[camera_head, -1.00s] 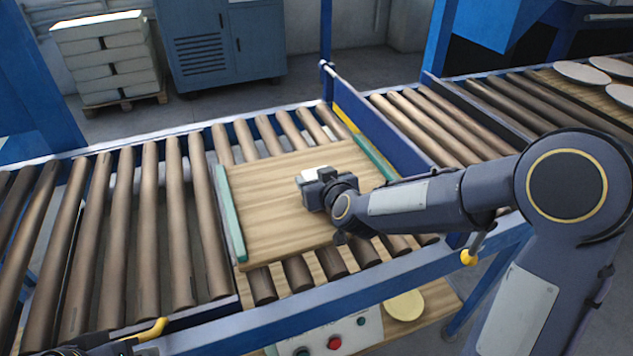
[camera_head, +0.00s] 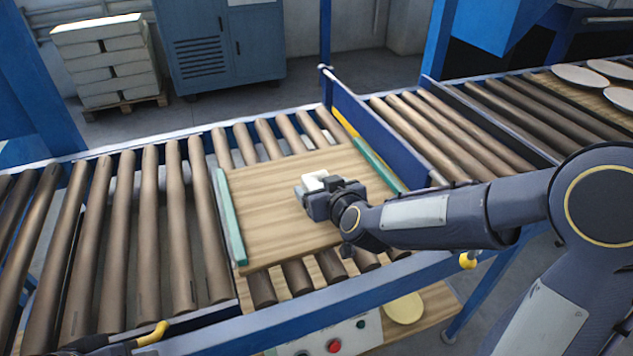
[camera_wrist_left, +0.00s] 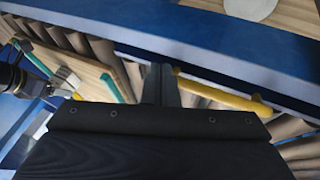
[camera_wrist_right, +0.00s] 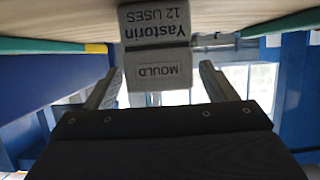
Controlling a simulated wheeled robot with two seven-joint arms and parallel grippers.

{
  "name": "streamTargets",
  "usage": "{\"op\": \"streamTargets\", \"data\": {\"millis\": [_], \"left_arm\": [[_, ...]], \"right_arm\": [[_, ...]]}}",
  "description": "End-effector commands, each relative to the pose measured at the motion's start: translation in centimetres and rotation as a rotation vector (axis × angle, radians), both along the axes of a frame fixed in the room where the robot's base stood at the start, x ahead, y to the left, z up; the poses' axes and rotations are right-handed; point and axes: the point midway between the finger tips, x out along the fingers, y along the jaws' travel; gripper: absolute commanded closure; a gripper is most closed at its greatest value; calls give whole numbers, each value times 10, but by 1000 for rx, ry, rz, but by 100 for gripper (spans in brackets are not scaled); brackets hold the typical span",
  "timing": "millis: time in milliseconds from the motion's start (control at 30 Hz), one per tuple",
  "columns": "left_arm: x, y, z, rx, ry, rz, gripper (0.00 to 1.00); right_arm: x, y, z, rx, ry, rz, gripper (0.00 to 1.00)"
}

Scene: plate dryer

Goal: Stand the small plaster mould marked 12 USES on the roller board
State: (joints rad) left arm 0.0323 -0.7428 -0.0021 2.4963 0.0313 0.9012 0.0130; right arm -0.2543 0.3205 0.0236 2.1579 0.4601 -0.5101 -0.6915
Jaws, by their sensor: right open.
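The small plaster mould (camera_wrist_right: 155,55), grey-white and blocky, stands on the wooden roller board (camera_head: 262,215). In the right wrist view its lettering "Yastorin 12 USES" and "MOULD" reads upside down. In the head view only its pale top (camera_head: 318,180) shows past the gripper. My right gripper (camera_wrist_right: 160,70) is open, with one finger on each side of the mould and a gap visible at both sides. In the head view it (camera_head: 330,198) is low over the middle of the board. My left gripper (camera_wrist_left: 161,72) is shut and empty beside a yellow handle, away from the board.
The board lies on rollers between two green strips (camera_head: 230,215). A blue rail (camera_head: 375,130) runs behind its right side. Bare rollers (camera_head: 150,220) lie to the left. Pale round plates (camera_head: 580,76) lie on a far-right board. A control box with buttons (camera_head: 334,346) is below the front rail.

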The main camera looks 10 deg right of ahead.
Motion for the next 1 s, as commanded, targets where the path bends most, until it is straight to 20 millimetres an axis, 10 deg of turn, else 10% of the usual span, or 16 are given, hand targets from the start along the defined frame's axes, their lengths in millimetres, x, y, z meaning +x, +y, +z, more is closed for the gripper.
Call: {"op": "streamTargets", "data": {"millis": [300,767,1000], "left_arm": [[0,0,16,0,0,0,100],[0,0,19,0,0,0,100],[0,0,19,0,0,0,100]], "right_arm": [[-59,-12,29,0,-2,0,22],[-85,-19,38,46,24,17,22],[-158,-43,46,239,258,87,22]]}}
